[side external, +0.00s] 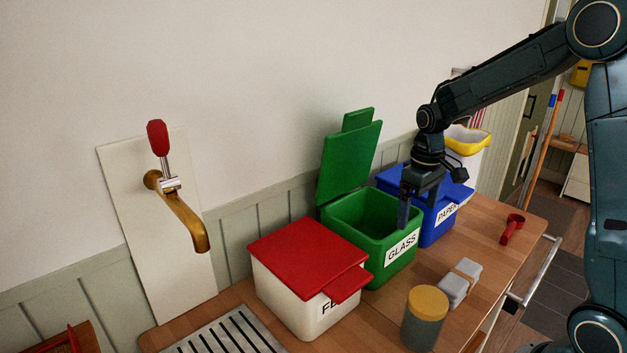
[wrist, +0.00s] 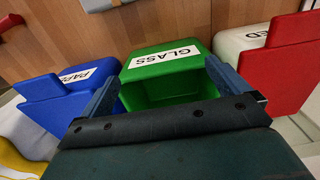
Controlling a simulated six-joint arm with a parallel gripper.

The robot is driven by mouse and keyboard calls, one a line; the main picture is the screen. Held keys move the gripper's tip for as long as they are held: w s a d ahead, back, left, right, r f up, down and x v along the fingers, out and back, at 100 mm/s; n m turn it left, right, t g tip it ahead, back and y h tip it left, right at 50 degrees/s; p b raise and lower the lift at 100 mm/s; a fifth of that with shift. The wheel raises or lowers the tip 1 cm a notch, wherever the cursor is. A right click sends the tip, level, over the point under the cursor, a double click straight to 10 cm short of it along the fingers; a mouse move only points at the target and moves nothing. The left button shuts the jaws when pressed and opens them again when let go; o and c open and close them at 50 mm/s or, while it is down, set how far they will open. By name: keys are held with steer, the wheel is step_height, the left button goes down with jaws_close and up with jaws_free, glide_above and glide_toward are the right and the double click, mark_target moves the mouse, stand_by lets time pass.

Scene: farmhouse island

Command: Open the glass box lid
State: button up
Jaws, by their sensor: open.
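The glass box (side external: 375,232) is green with a white GLASS label on its front. Its green lid (side external: 348,160) stands raised at the back, tilted up towards the wall, and the inside of the box shows empty where visible. My gripper (side external: 404,218) points down at the right side of the box's opening, close to its front rim. In the wrist view the green box (wrist: 165,70) lies beyond and between my two spread fingers (wrist: 160,88). The gripper is open with nothing between the fingers. The lid is hidden in the wrist view.
A white box with a shut red lid (side external: 305,255) stands left of the glass box, a blue PAPER box (side external: 440,222) right. In front are a jar with a yellow lid (side external: 426,305), a grey block (side external: 460,284) and a red object (side external: 513,228). A brass tap (side external: 185,210) is at the left.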

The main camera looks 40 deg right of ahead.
step_height(320, 180, up, 11)
steer(key=s+a+r+t, duration=0.2)
steer(key=s+a+r, duration=0.1)
steer(key=s+a, duration=0.4)
steer(key=shift+s+a+r+t, duration=0.2)
steer(key=shift+s+t, duration=0.1)
steer(key=shift+s, duration=0.7)
stand_by(0.6)
steer(key=shift+s, duration=0.1)
steer(key=s+a+f+t, duration=0.2)
steer(key=s+a, duration=0.3)
steer(key=s, duration=0.5)
steer(key=shift+t, duration=0.5)
